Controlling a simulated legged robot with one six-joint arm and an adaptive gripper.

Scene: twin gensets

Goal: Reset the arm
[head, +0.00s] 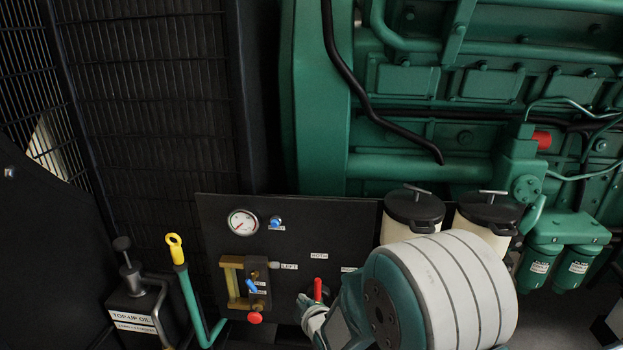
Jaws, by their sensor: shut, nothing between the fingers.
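My arm (450,290) shows at the lower middle right as a large white, banded joint with teal and dark parts. A smaller pale part of it (312,318) reaches left, close in the picture to a red lever on the black panel. The arm hides the lower right part of the panel.
The black panel (220,222) carries a gauge (243,222), a blue knob, a brass valve block (236,283) and a red lever (318,288). Left stand a yellow-ringed dipstick (175,249) and an oil can (130,305). Behind are black-lidded canisters (414,210) and the green engine (400,130).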

